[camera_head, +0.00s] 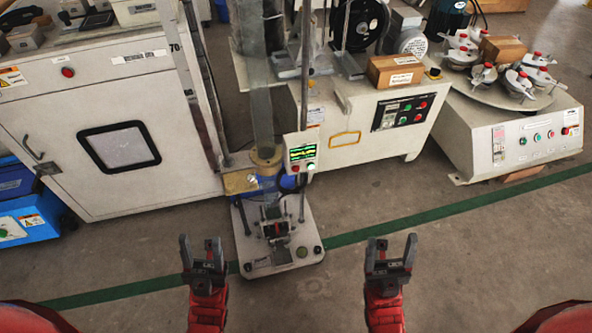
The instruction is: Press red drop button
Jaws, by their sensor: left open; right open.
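A slim drop tester stands in the middle, with a tall clear tube above a white base plate (255,262). A small pale control box (301,142) is fixed on its post, with a lit green display (302,154). Small buttons sit under the display; a reddish one (295,169) is at the left, but it is too small to make out well. My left gripper (199,246) is open and empty, in front of the base plate and left of it. My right gripper (393,245) is open and empty, to the right of the base plate. Both are apart from the control box.
A large white cabinet (60,120) with a dark-framed window stands at the left, blue boxes (35,219) beside it. A machine with a black button panel (404,112) and a round-table machine (520,140) stand at the right. The floor (480,240) in front is clear.

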